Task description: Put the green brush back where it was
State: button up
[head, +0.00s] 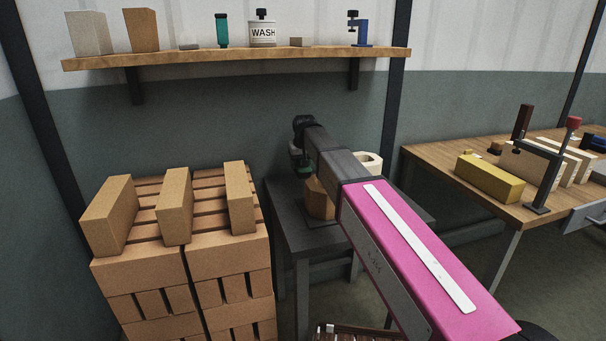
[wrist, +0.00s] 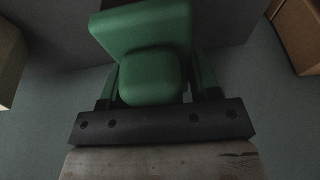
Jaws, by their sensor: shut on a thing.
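My gripper (head: 300,142) is beyond the dark table, near the back wall, at the end of my extended arm. In the wrist view my gripper (wrist: 153,82) is shut on the green brush (wrist: 145,35). The brush shows as a green block with a smaller rounded green part between the fingers. Its bristles cannot be made out. In the head view only a little green of the brush (head: 297,158) shows below the gripper, largely hidden by it.
The dark table (head: 285,190) carries a brown block-like thing (head: 320,200) and a cream ring-shaped thing (head: 370,160), both partly behind my arm. Stacked bricks (head: 185,250) stand left. A wall shelf (head: 240,58) holds several items. A cluttered workbench (head: 440,160) stands right.

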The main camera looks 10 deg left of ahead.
jog(key=shift+w+d+f, duration=0.3)
jog(key=shift+w+f, duration=0.15)
jog(key=shift+w, duration=0.05)
jog(key=shift+f, duration=1.95)
jog(key=shift+f, duration=0.15)
jog(key=o, duration=1.1)
jog(key=v, duration=1.2)
jog(key=shift+d, duration=0.1)
